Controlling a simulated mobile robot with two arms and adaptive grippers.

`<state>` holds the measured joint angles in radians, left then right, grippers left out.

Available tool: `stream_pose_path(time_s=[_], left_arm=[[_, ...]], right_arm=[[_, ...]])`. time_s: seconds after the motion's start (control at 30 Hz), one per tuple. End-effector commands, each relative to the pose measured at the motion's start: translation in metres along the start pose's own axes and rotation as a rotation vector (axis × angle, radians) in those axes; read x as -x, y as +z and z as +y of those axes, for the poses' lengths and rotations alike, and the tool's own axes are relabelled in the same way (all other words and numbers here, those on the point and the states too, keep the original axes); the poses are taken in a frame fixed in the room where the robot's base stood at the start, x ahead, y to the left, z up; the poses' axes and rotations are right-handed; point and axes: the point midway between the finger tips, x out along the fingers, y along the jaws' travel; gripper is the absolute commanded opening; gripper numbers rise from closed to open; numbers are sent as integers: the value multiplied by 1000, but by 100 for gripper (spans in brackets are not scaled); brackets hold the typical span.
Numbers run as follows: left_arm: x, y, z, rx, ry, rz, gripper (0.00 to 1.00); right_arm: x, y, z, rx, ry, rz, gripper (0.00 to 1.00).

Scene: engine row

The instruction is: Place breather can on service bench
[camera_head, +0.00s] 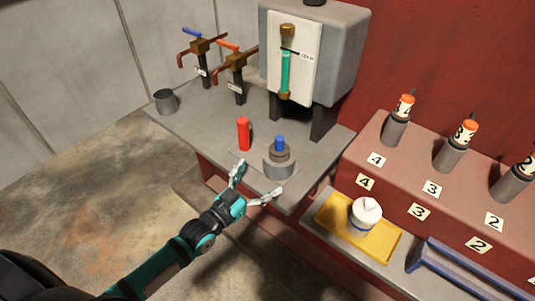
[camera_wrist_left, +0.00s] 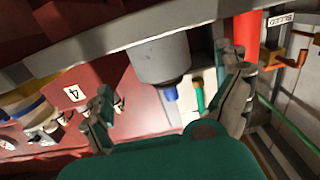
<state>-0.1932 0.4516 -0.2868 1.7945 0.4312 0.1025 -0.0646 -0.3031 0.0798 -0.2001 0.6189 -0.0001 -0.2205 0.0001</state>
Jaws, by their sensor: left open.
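A grey cylindrical can with a stepped top and a blue cap (camera_head: 279,165) stands upright at the front corner of the grey bench (camera_head: 205,130). I cannot tell for sure that it is the breather can. My left gripper (camera_head: 256,182) is open and empty at the bench's front edge, just in front of this can. In the left wrist view, the grey can (camera_wrist_left: 162,60) shows between the spread fingers, apart from them as far as I can see. A white lidded can (camera_head: 366,211) stands on a yellow tray (camera_head: 331,217) to the right. My right gripper is not in view.
A red cylinder (camera_head: 243,134) stands left of the capped can. A grey cup (camera_head: 165,101), two valves (camera_head: 236,62) and a tank with a green sight glass (camera_head: 285,72) stand farther back. Numbered red blocks (camera_head: 400,163) with grey cylinders are at right.

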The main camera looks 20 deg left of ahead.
Motion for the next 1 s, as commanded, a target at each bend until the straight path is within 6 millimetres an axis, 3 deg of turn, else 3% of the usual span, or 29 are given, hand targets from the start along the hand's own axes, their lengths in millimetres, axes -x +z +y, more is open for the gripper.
stream_pose_path(time_s=[0.4,0.67,1.0], left_arm=[[-50,-2,0,1,0,0,100],[-53,-1,0,0,1,0,100],[-53,-1,0,0,0,0,58]], right_arm=[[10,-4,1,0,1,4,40],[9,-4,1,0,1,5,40],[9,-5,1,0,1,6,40]])
